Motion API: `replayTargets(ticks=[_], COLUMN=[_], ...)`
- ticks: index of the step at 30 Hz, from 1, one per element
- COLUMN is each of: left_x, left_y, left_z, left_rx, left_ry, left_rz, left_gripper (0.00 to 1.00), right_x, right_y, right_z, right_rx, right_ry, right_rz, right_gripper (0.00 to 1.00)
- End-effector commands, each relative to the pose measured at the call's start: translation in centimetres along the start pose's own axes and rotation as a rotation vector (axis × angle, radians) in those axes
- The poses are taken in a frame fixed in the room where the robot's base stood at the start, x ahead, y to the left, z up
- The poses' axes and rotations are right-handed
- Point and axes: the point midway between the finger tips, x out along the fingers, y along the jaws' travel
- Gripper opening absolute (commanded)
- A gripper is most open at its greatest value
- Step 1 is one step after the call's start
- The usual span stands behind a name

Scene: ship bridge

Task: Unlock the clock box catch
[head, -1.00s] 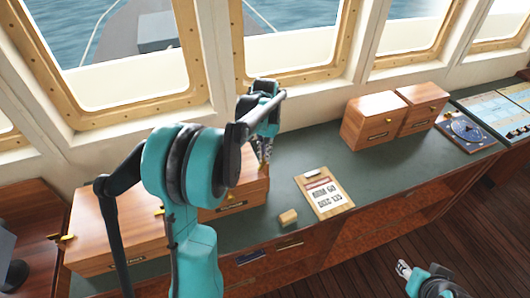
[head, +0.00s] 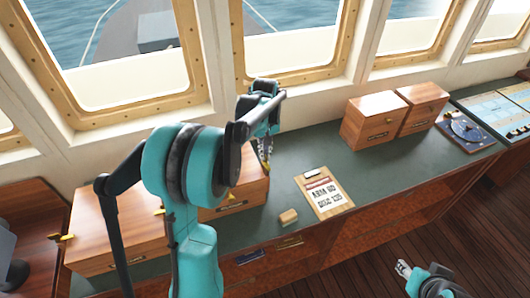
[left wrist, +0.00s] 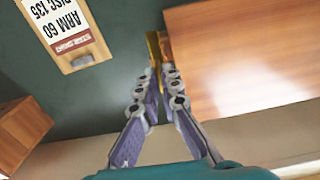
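A brown wooden box (head: 252,190) with a nameplate on its front stands on the green counter beneath my left arm. I cannot read the plate, so I cannot tell whether it is the clock box. My left gripper (head: 264,150) reaches down at the box's right end. In the left wrist view its two fingers (left wrist: 160,72) are close together, around a small brass catch (left wrist: 154,48) beside the box's wood (left wrist: 245,50). The catch looks upright in that view. My right gripper (head: 402,268) is low at the right, away from the boxes, too small to judge.
A clipboard (head: 324,192) and a small tan block (head: 288,216) lie right of the box. Another wooden box (head: 110,235) stands at the left. Two more boxes (head: 373,121) and a blue dial instrument (head: 464,130) stand further right.

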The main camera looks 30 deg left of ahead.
Motion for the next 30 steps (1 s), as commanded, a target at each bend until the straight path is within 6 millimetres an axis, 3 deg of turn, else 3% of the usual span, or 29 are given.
replayTargets(ticks=[19, 21, 22, 30], left_x=[-0.09, -0.08, -0.08, -0.06], left_y=[0.03, 0.02, 0.02, 0.01], left_z=[-0.10, -0.10, -0.09, -0.04], left_rx=[-0.049, -0.049, -0.049, -0.048], left_ry=[0.002, 0.002, 0.002, 0.001], left_rz=[0.001, 0.001, 0.001, 0.000], left_gripper=[0.00, 0.20, 0.26, 0.26], right_x=[-0.03, -0.03, -0.03, -0.02], right_y=[0.00, 0.00, 0.00, 0.00], right_z=[-0.02, -0.02, -0.02, -0.01], right_rx=[0.000, 0.000, 0.000, 0.000], right_ry=[0.000, 0.000, 0.000, 0.000], right_rz=[0.000, 0.000, 0.000, 0.000], right_gripper=[0.40, 0.40, 0.40, 0.40])
